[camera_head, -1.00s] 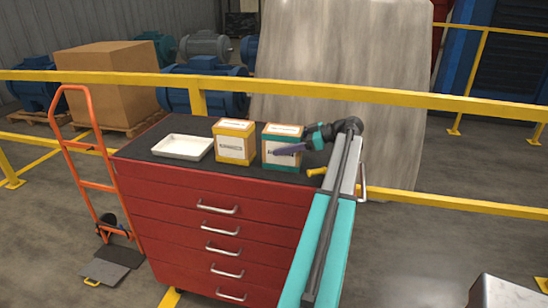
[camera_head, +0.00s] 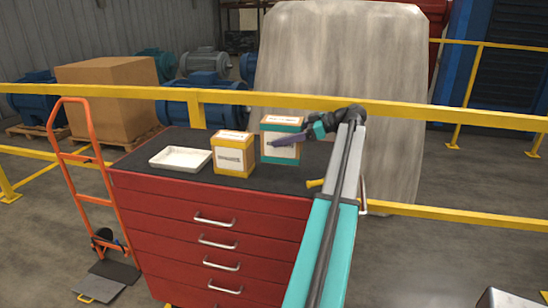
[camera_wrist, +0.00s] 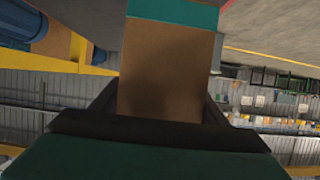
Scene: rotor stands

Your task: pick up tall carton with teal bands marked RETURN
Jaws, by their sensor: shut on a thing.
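The tall carton with teal bands (camera_head: 281,148) is in my gripper (camera_head: 291,141), raised above the right back part of the red cabinet's dark top. It looks upright. In the wrist view the carton (camera_wrist: 168,70) shows a plain brown side and a teal band, between the dark fingers (camera_wrist: 160,108). My gripper is shut on it.
A carton with yellow bands (camera_head: 233,157) stands on the cabinet top (camera_head: 185,139), left of the held carton. A white tray (camera_head: 180,158) lies farther left. A yellow-handled object (camera_head: 316,183) is at the cabinet's right edge. A yellow rail (camera_head: 408,106) runs behind.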

